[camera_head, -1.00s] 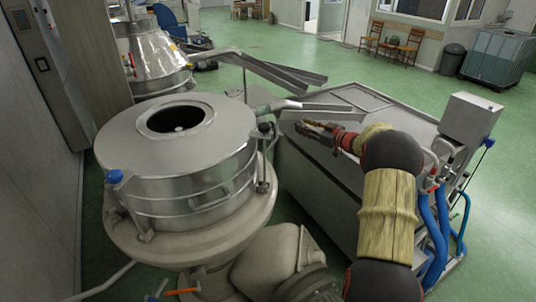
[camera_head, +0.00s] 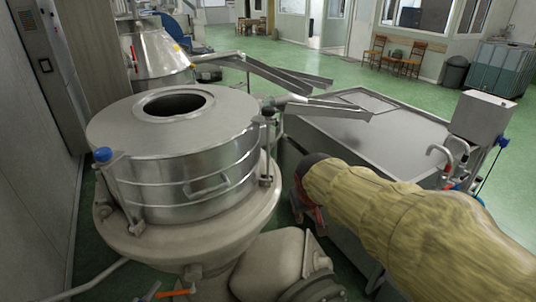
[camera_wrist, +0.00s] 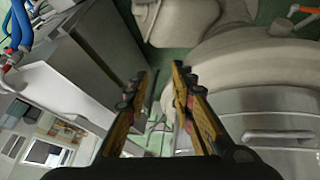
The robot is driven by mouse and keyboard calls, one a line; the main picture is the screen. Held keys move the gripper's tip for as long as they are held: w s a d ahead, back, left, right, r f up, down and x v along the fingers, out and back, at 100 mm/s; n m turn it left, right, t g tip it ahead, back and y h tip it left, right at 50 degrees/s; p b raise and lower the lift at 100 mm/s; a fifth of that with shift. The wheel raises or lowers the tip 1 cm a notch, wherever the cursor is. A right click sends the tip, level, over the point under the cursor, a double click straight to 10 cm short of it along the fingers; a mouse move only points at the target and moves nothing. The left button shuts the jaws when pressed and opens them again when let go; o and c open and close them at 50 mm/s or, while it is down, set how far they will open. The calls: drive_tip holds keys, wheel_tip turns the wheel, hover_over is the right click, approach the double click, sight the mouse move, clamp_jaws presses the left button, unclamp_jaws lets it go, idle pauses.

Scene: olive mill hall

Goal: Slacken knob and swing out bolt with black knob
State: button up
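The steel drum (camera_head: 175,160) has a lid with a round opening and stands on a wide beige base. The black knob (camera_head: 267,113) tops the upright bolt (camera_head: 266,150) at the drum's right side, at lid height. A blue knob (camera_head: 103,154) tops another bolt at the left. My gripper (camera_wrist: 160,78) is open and empty in the wrist view, its fingers apart. In the head view it is mostly hidden behind my arm, right of and lower than the black knob, apart from it. I cannot make out the black knob in the wrist view.
A steel vat (camera_head: 385,135) stands right of the drum, with a spout (camera_head: 325,110) over its near-left edge. A side handle (camera_wrist: 278,137) of the drum shows in the wrist view. A beige motor housing (camera_head: 272,262) sits low in front. An orange lever (camera_head: 176,292) is below.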

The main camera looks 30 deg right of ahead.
drive_tip(key=s+a+f+n+y+b, duration=0.1)
drive_tip(key=s+a+f+b, duration=0.25)
drive_tip(key=s+a, duration=0.3)
drive_tip(key=s+a+f+y+b, duration=0.2)
drive_tip(key=s+a+f, duration=0.25)
drive_tip(key=a, duration=0.25)
drive_tip(key=t+h+p, duration=0.2)
drive_tip(key=t+p, duration=0.1)
drive_tip(key=t, duration=1)
approach(268, 150)
wheel_tip(268, 150, up, 3)
drive_tip(key=w, duration=0.3)
drive_tip(key=w+d, duration=0.1)
drive_tip(key=w, duration=0.6)
drive_tip(key=shift+w+d, duration=0.2)
drive_tip(key=shift+d, duration=0.1)
drive_tip(key=shift+r, duration=0.15)
drive_tip(key=shift+c, duration=0.7)
clamp_jaws()
